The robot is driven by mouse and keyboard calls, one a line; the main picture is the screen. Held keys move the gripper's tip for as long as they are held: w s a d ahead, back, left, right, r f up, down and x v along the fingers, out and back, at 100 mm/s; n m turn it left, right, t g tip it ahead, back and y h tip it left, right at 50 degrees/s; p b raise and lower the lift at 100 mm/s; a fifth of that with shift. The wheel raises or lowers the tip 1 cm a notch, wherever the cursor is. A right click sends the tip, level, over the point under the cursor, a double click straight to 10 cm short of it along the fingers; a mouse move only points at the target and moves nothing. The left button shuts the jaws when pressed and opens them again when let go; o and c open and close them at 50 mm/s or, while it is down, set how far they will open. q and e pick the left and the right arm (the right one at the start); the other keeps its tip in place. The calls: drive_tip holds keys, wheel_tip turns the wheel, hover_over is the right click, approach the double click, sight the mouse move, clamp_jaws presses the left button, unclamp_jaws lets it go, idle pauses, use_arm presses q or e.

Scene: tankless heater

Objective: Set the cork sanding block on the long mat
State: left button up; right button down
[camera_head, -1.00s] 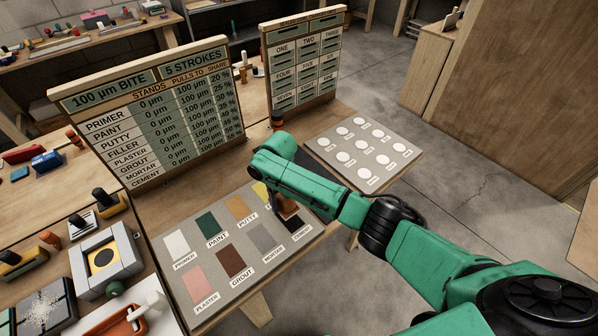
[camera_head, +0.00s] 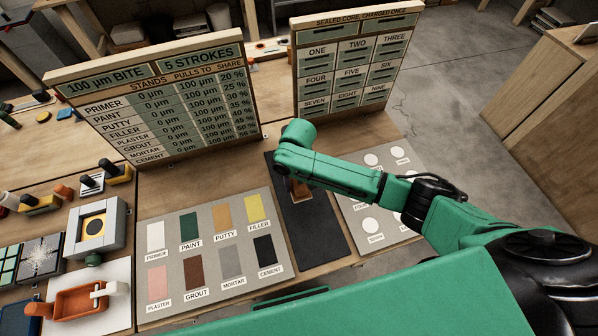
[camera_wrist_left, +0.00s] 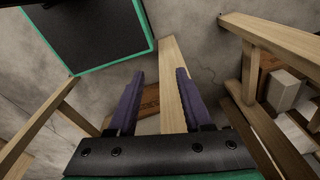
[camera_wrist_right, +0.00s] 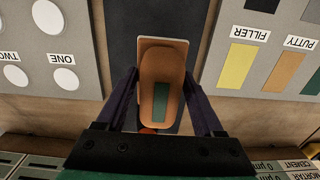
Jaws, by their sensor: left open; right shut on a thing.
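The cork sanding block (camera_head: 300,193) is a brown block under my right gripper in the head view, partly hidden by the arm. In the right wrist view the block (camera_wrist_right: 160,55) is tan-brown with a dark green strip on top and a pale lower edge. My right gripper (camera_wrist_right: 160,80) is shut on its sides. The long mat (camera_head: 318,234) is a dark strip between two grey boards; the block is over its far part. I cannot tell whether the block touches it. My left gripper (camera_wrist_left: 154,80) is open and empty, with floor and wooden beams in its view.
A grey board with colour swatches (camera_head: 212,248) lies left of the mat. A grey board with white discs (camera_head: 372,205) lies right, partly under my arm. Two upright sign boards (camera_head: 160,98) (camera_head: 350,62) stand behind. Tools and an orange tray (camera_head: 78,300) fill the left side.

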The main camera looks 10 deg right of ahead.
sight(295, 195)
drive_tip(key=shift+s+a, duration=0.1)
drive_tip(key=shift+a, duration=0.1)
drive_tip(key=shift+s+a+r, duration=0.25)
drive_tip(key=shift+s+a, duration=0.05)
drive_tip(key=shift+a, duration=0.35)
drive_tip(key=shift+a+r, duration=0.1)
drive_tip(key=f, duration=0.1)
drive_tip(key=f+b, duration=0.1)
drive_tip(key=f, duration=0.1)
drive_tip(key=f+b, duration=0.1)
drive_tip(key=f, duration=0.1)
drive_tip(key=shift+w+d+f, duration=0.1)
drive_tip(key=shift+d+f, duration=0.15)
drive_tip(key=shift+d, duration=0.1)
drive_tip(key=shift+a+f+b, duration=0.1)
drive_tip(key=shift+f+b, duration=0.2)
drive_tip(key=shift+f, duration=0.1)
use_arm(q)
drive_tip(key=a+f, duration=0.1)
drive_tip(key=s+f, duration=0.1)
drive_tip(key=shift+a+f, duration=0.4)
drive_tip(key=shift+a+f, duration=0.1)
drive_tip(key=shift+a, duration=0.1)
use_arm(e)
drive_tip(key=shift+f, duration=0.2)
use_arm(q)
drive_tip(key=shift+f+b, duration=0.2)
drive_tip(key=shift+b, duration=0.1)
use_arm(e)
drive_tip(key=shift+f, duration=0.3)
